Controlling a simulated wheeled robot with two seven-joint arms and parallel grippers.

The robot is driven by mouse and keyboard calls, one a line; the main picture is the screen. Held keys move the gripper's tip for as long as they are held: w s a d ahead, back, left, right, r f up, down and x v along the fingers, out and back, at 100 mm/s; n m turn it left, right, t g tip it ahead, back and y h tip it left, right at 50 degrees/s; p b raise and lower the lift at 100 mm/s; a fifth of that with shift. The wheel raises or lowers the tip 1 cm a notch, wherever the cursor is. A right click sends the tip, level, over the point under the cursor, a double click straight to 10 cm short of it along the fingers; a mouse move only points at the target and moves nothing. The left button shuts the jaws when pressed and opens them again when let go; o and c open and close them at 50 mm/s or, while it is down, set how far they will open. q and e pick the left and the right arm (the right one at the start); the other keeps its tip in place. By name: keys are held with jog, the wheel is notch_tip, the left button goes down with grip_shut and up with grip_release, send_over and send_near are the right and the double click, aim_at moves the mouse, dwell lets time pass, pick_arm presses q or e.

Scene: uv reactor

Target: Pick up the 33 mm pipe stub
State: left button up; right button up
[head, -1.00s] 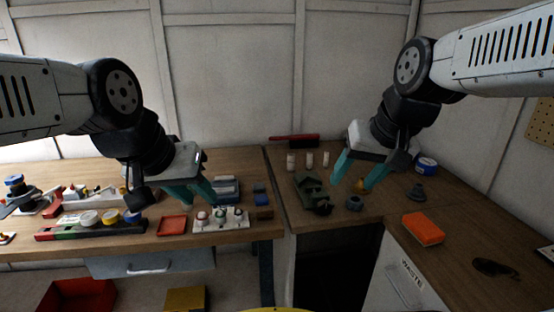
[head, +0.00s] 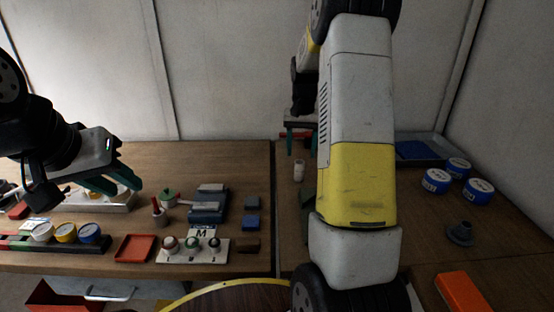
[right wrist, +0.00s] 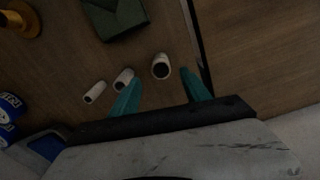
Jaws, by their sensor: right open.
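Three white pipe stubs stand in a row on the wooden bench in the right wrist view: a wide one (right wrist: 161,66), a middle one (right wrist: 124,79) and a narrow one (right wrist: 95,92). No sizes are readable; the wide one looks largest. One white stub (head: 299,170) shows in the head view; my right arm hides the others. My right gripper (head: 302,140) is open and empty, pointing down by the back wall. In the right wrist view its fingers (right wrist: 161,92) are on either side of the wide stub's line, apart from it. My left gripper (head: 120,188) is open and empty over the left bench.
A dark green object (right wrist: 113,18) lies near the stubs. Blue-and-white rolls (head: 437,181), a blue tray (head: 418,150), a grey flanged part (head: 460,233) and an orange block (head: 463,293) are on the right. A red tray (head: 135,248) is on the left bench.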

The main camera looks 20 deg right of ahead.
aim_at(300, 161)
jog(key=f, duration=0.7)
jog(key=shift+s+a, duration=0.1)
jog(key=shift+a, duration=0.1)
jog(key=shift+r, duration=0.1)
grip_shut()
